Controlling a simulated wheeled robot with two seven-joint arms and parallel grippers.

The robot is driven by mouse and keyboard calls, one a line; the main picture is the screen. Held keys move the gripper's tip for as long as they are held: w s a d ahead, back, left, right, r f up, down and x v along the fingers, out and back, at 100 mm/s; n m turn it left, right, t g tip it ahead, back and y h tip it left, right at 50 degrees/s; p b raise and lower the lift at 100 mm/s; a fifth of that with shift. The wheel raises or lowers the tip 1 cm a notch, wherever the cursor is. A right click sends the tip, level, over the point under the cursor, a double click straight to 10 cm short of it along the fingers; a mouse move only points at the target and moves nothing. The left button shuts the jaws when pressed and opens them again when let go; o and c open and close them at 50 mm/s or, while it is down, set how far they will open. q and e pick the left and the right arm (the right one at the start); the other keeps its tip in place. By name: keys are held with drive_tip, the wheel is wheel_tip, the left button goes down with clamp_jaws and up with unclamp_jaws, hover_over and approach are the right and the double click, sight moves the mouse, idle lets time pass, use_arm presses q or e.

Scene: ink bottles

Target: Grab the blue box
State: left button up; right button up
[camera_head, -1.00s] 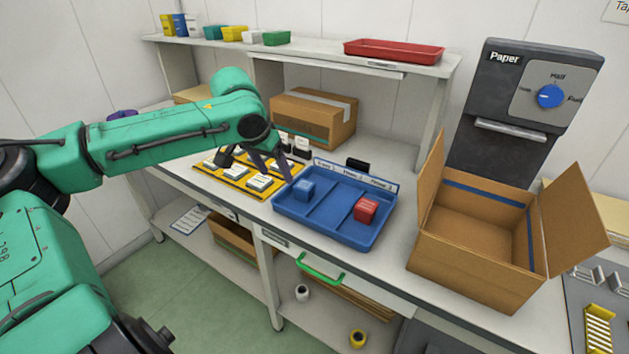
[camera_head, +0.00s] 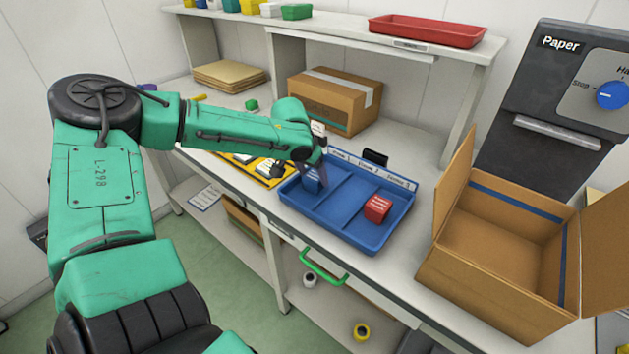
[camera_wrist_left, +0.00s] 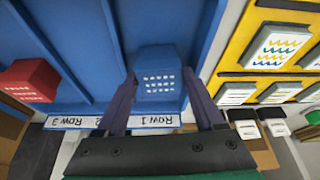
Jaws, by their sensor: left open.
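The blue box (camera_head: 312,181) sits in the left compartment of the blue tray (camera_head: 352,237), partly hidden behind my left gripper (camera_head: 313,172). In the left wrist view, the blue box (camera_wrist_left: 158,75) stands between the two open fingers of my left gripper (camera_wrist_left: 163,92), in the compartment labelled Row 1. One finger is on each side of it; I cannot tell whether they touch it. A red box (camera_head: 377,208) sits in the right compartment and also shows in the left wrist view (camera_wrist_left: 32,82). My right gripper is not in view.
A yellow tray (camera_wrist_left: 236,60) with white-labelled pieces lies beside the blue tray. An open cardboard box (camera_head: 492,260) stands to the right, below a grey Paper dispenser (camera_head: 555,110). A closed carton (camera_head: 335,101) stands behind, under a shelf holding a red tray (camera_head: 427,31).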

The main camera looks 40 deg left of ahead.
use_arm(q)
drive_tip(key=shift+x, duration=0.75)
drive_tip(key=shift+r, duration=0.15)
drive_tip(key=c, duration=1)
drive_tip(key=shift+r, duration=0.1)
drive_tip(key=shift+c, duration=0.2)
